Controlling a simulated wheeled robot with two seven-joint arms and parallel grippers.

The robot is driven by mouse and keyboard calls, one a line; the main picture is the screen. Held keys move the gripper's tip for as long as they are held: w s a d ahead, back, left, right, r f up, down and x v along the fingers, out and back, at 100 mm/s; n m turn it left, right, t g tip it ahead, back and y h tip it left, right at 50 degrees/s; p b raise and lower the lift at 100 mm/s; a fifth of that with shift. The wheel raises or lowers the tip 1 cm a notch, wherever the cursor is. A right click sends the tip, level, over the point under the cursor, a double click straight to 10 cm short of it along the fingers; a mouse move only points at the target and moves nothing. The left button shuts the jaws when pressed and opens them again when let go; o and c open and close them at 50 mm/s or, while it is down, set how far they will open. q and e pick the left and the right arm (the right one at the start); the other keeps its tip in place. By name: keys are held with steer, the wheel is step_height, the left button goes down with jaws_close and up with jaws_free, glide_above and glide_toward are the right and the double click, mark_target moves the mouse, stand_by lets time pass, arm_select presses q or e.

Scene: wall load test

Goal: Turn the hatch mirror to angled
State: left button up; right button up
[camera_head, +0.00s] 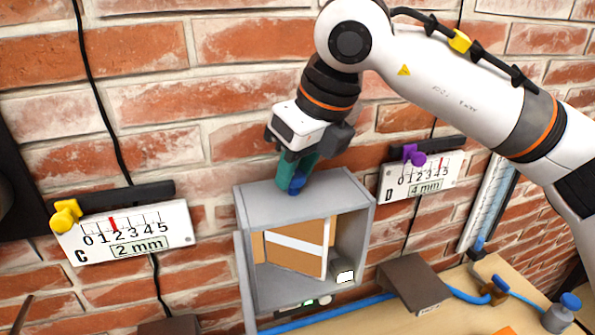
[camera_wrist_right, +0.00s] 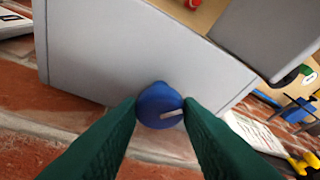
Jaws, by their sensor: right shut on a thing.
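A grey open-fronted hatch box (camera_head: 285,207) is on the brick wall in the middle of the head view. Inside it a tilted panel (camera_head: 297,247) shows brown with a white strip; I cannot tell whether this is the mirror's face or a reflection. A blue round knob (camera_wrist_right: 160,104) with a white pointer mark is at the box's top, by the wall. My right gripper (camera_head: 296,182), with green fingers, is shut on this knob from above. In the right wrist view the fingers touch the knob on both sides. My left gripper is not in view.
A scale with a yellow knob (camera_head: 66,215) reads 2 mm at the left; another with a purple knob (camera_head: 414,155) reads 4 mm at the right. Below right, a wooden table (camera_head: 460,310) carries a blue-capped bottle (camera_head: 562,310). A brown block (camera_head: 413,283) sits beside the box.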

steer(key=shift+r, duration=0.1)
steer(key=o, duration=0.9)
steer(key=shift+o, duration=0.2)
steer(key=b+v, duration=0.2)
steer(key=v, duration=1)
steer(key=shift+s, duration=0.1)
